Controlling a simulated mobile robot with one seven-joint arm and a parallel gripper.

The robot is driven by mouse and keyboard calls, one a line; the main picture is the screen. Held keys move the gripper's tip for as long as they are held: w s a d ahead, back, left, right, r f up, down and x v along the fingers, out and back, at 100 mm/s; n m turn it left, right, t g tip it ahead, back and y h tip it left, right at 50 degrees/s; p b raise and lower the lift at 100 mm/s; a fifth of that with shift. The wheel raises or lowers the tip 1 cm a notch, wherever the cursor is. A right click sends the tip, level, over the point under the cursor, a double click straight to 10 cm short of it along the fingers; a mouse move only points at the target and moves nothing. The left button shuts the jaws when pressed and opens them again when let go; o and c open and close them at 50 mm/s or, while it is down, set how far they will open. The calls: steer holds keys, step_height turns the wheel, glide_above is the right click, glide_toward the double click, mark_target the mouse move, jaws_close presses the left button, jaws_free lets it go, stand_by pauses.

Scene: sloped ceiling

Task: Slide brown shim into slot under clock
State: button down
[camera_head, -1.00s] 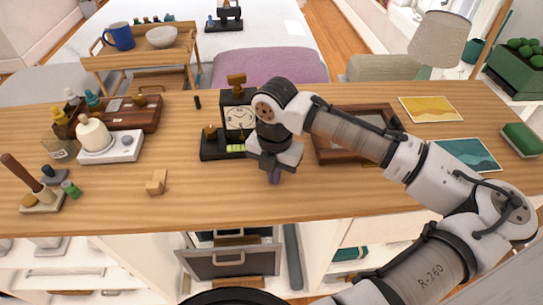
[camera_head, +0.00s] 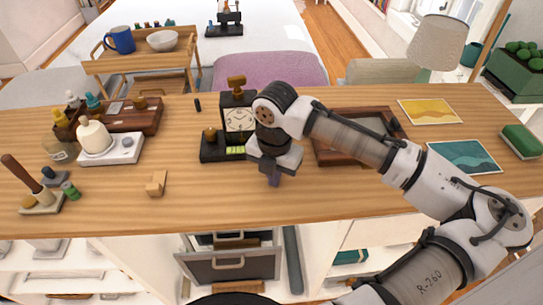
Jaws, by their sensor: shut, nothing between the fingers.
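The clock (camera_head: 239,121) has a cream dial in a black case. It stands on a black base (camera_head: 213,151) with a yellow-green patch low at its front. A slot under the clock cannot be made out clearly. A small light-brown wedge-like block (camera_head: 156,184), possibly the shim, lies on the table to the left of the clock, near the front edge. My gripper (camera_head: 274,181) points down, shut and empty, in front and to the right of the clock, well apart from the block. My wrist hides the area right of the clock.
The wooden table (camera_head: 330,195) is clear at the front centre. A dark wooden frame or tray (camera_head: 330,150) lies behind my forearm. A white device (camera_head: 112,150), bottles and a wooden-handled tool (camera_head: 22,172) stand at left. Two pictures (camera_head: 464,157) lie at right.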

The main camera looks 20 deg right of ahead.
steer(key=shift+s+a+r+p, duration=0.1)
steer(key=shift+s+r+p, duration=0.15)
steer(key=shift+p, duration=0.6)
steer(key=shift+s+a+r+p, duration=0.1)
steer(key=shift+s+r+p, duration=0.25)
steer(key=shift+r+p, duration=0.5)
steer(key=shift+s+a+r+p, duration=0.1)
steer(key=shift+s+r+p, duration=0.3)
steer(key=shift+r+p, duration=0.45)
steer(key=shift+s+a+r+p, duration=0.1)
steer(key=shift+s+r+p, duration=0.25)
steer(key=shift+r+p, duration=0.45)
steer(key=shift+r, duration=0.15)
